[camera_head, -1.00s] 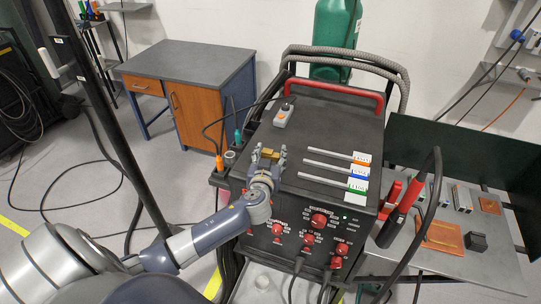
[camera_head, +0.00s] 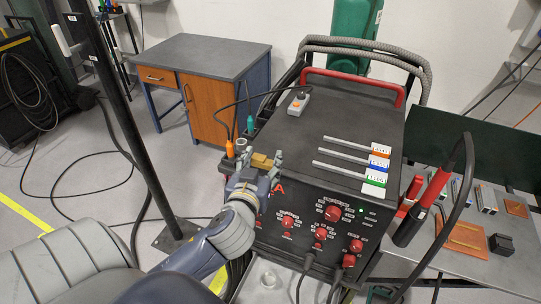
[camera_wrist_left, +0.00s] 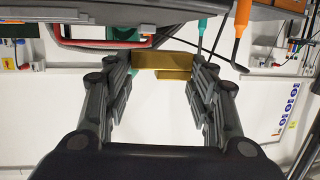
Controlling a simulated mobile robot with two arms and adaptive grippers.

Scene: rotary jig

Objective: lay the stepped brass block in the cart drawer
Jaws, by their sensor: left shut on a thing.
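My left gripper (camera_head: 257,168) shows at the left side of the black welding machine in the head view. It is shut on the stepped brass block (camera_head: 262,160), which sits between the fingertips. In the left wrist view the brass block (camera_wrist_left: 158,62) spans the gap between both fingers, and its step shows on the lower side. The block is held up in the air near the machine's left edge. I cannot make out an open cart drawer in either view. My right gripper is not in view.
The welding machine (camera_head: 330,120) carries a small grey switch box (camera_head: 298,103) and several labelled rods (camera_head: 350,160). Orange and teal-handled tools (camera_head: 229,148) stand at its left side. A desk (camera_head: 205,60) with an orange drawer stands behind left. A metal table (camera_head: 470,265) is at right.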

